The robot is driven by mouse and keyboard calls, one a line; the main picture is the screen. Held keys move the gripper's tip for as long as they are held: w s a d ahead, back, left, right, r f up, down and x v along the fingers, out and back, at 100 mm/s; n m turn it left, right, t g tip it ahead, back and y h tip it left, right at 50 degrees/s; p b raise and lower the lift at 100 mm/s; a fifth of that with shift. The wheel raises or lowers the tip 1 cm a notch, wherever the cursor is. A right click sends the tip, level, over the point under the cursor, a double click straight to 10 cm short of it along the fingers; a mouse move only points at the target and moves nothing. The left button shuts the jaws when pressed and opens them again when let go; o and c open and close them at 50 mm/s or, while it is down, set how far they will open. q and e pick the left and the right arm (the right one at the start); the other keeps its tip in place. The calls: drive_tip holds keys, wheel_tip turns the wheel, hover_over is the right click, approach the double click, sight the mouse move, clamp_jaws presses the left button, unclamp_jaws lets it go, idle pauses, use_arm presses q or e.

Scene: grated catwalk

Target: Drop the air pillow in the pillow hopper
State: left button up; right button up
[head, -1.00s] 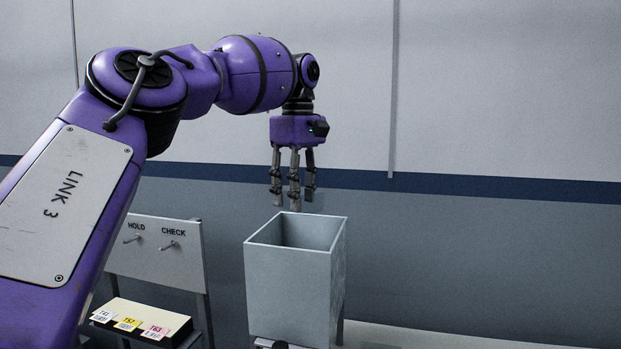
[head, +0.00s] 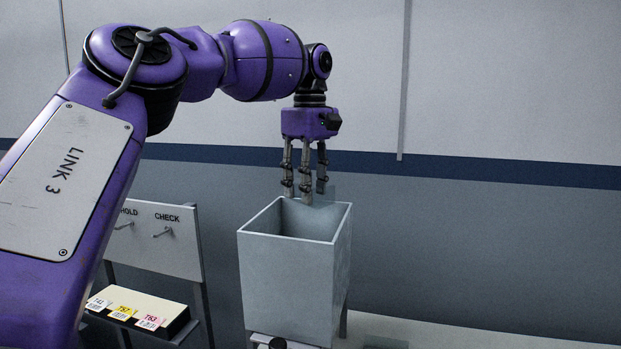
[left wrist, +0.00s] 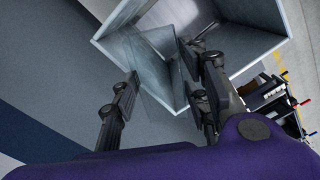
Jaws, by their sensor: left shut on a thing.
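The air pillow (left wrist: 150,68) is a clear, faintly bluish sheet between my fingers in the left wrist view, and its outline is hard to make out. In the head view only a pale trace of it shows by the fingertips. My left gripper (head: 305,194) points down and is shut on the pillow, with its fingertips at the back rim of the hopper. The pillow hopper (head: 288,285) is a grey, open-topped square bin. Its opening also shows in the left wrist view (left wrist: 245,48), beside and beyond the fingers. My right gripper is not in view.
Left of the hopper stands a panel (head: 155,238) with HOLD and CHECK switches. Below it is a box (head: 150,301) with white, yellow and pink tags. A grey wall with a dark blue stripe (head: 450,168) runs behind. The space right of the hopper looks clear.

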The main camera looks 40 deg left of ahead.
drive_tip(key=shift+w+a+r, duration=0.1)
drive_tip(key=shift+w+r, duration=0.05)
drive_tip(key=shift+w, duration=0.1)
use_arm(q)
drive_tip(key=o, duration=0.8)
drive_tip(key=shift+o, duration=0.4)
drive_tip(key=o, duration=0.5)
drive_tip(key=shift+r, duration=0.1)
drive_tip(key=shift+r+p, duration=0.45)
drive_tip(key=shift+r, duration=1.45)
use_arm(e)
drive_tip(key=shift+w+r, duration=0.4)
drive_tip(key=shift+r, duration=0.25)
